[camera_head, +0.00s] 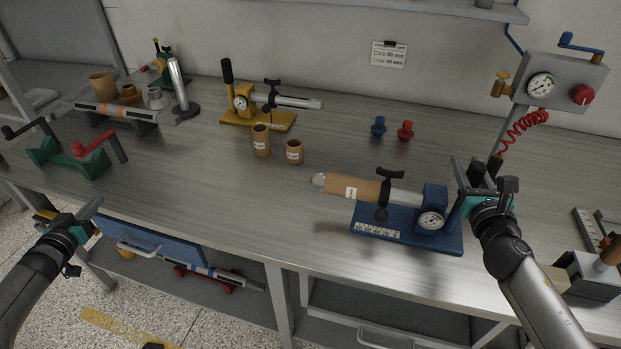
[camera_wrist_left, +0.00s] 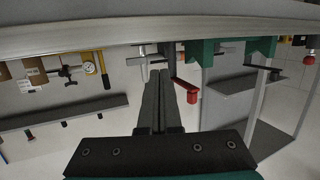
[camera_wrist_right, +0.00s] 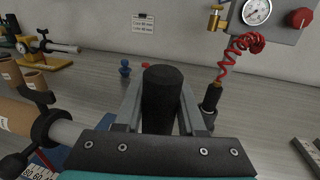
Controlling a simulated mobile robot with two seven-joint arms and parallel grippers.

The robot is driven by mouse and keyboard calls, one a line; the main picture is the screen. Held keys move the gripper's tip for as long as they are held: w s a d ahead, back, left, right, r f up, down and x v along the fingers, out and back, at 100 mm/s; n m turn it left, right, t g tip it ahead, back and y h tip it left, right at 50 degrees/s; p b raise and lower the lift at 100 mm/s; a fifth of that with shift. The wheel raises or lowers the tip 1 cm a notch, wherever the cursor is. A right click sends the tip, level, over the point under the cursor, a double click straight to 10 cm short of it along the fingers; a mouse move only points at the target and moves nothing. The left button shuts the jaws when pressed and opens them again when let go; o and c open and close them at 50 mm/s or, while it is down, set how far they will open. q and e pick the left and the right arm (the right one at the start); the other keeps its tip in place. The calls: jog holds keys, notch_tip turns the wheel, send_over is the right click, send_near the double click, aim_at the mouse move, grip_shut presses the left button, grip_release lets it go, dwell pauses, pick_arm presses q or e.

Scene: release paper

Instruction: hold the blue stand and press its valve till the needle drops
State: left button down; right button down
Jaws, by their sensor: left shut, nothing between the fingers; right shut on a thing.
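The blue stand (camera_head: 405,239) is on the bench at the right, with a round gauge (camera_head: 431,220); I cannot read its needle. A labelled brown tube (camera_head: 352,187) sits on its horizontal metal shaft. A black T-shaped knob (camera_head: 390,174) is above the shaft, and another dark knob is lower; I cannot tell which is the valve. My right gripper (camera_head: 480,187) is shut on the stand's upright black handle (camera_wrist_right: 161,98) at its right end. My left gripper (camera_head: 92,208) is shut and empty at the bench's front left edge, far from the stand.
A yellow stand (camera_head: 262,116) and two brown tubes (camera_head: 261,140) stand farther back. Blue and red pegs (camera_head: 405,131) are behind the blue stand. A gauge box (camera_head: 560,83) with a red coiled hose is at right. A green rack (camera_head: 68,158) is near my left gripper.

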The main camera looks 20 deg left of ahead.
pick_arm(q)
jog(key=w+r+m+t+h, duration=0.2)
jog(key=w+r+m, duration=0.15)
jog(key=r, duration=0.45)
jog(key=w+d+r+m+t+h, duration=0.1)
jog(key=w+d+r+m+h, duration=0.25)
jog(key=w+d+m, duration=0.25)
jog(key=w+d+f+m+g+h, duration=0.2)
jog(key=w+d+m+g+h, duration=0.1)
jog(key=d+m, duration=0.5)
jog(key=w+d+f+m+g+h, duration=0.2)
jog(key=w+d+m+g+h, duration=0.1)
jog(key=d+m, duration=0.6)
jog(key=w+d+f+m+g+h, duration=0.2)
jog(key=w+d+m+g+h, duration=0.1)
jog(key=d+m, duration=0.6)
jog(key=shift+d+f+h, duration=0.2)
jog(key=shift+d+h, duration=0.1)
jog(key=shift+d, duration=0.35)
jog(key=shift+d+f+h, duration=0.2)
jog(key=shift+d+h, duration=0.05)
jog(key=shift+d, duration=0.4)
jog(key=shift+s+d+f+m, duration=0.1)
jog(key=shift+d+m, duration=0.15)
jog(key=shift+m, duration=0.1)
jog(key=shift+d, duration=4.4)
jog(key=shift+d, duration=0.1)
